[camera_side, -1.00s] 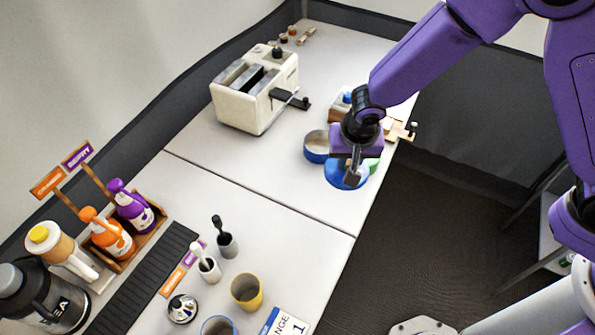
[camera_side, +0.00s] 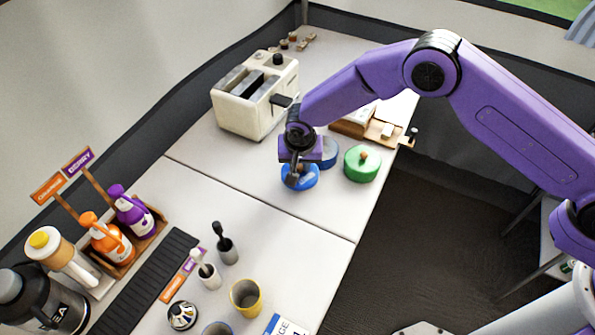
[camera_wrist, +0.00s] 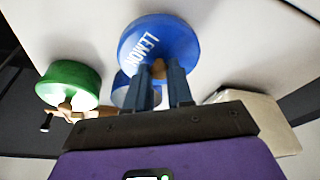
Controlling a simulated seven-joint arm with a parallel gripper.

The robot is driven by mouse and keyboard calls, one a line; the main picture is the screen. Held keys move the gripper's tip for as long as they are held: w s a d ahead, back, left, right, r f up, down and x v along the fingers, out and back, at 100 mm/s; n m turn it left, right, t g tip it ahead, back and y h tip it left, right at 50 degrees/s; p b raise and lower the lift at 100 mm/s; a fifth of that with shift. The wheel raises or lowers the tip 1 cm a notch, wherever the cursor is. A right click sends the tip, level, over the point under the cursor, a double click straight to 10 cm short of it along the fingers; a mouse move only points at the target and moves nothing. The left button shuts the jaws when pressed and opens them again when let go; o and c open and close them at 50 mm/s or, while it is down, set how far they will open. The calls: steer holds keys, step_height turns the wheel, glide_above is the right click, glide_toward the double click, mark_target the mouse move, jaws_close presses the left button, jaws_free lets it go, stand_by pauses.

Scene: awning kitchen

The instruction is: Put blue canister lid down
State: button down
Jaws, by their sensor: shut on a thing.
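My gripper (camera_side: 296,177) is shut on the wooden knob of the blue canister lid (camera_side: 304,182), pointing down. The lid lies level at or close above the white counter, left of the green canister; I cannot tell whether it touches. In the wrist view the lid (camera_wrist: 172,42) shows the word LEMON, with my fingertips (camera_wrist: 163,72) at its knob. The blue canister (camera_side: 329,153) stands just behind the lid, partly hidden by my gripper. It shows in the wrist view as a blue patch (camera_wrist: 121,95) beside my fingers.
A green canister (camera_side: 362,164) with a wooden knob stands to the right. A cream toaster (camera_side: 255,100) stands behind left, and a wooden box (camera_side: 353,122) behind right. The counter in front of the lid is clear up to the cups (camera_side: 246,298).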

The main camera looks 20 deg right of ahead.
mark_target(297, 171)
steer(key=shift+w+a+f, duration=0.1)
steer(key=shift+w+f, duration=0.05)
steer(key=shift+f, duration=0.15)
steer(key=shift+s+a+x, duration=0.1)
steer(key=shift+s+x, duration=0.05)
steer(key=shift+x, duration=0.65)
steer(key=shift+s+a+x, duration=0.1)
steer(key=shift+a+x, duration=0.05)
steer(key=shift+x, duration=0.65)
steer(key=shift+f, duration=0.2)
steer(key=c, duration=1)
jaws_free()
steer(key=shift+r, duration=0.1)
steer(key=d+v, duration=0.1)
steer(key=v, duration=1.1)
steer(key=shift+a, duration=0.45)
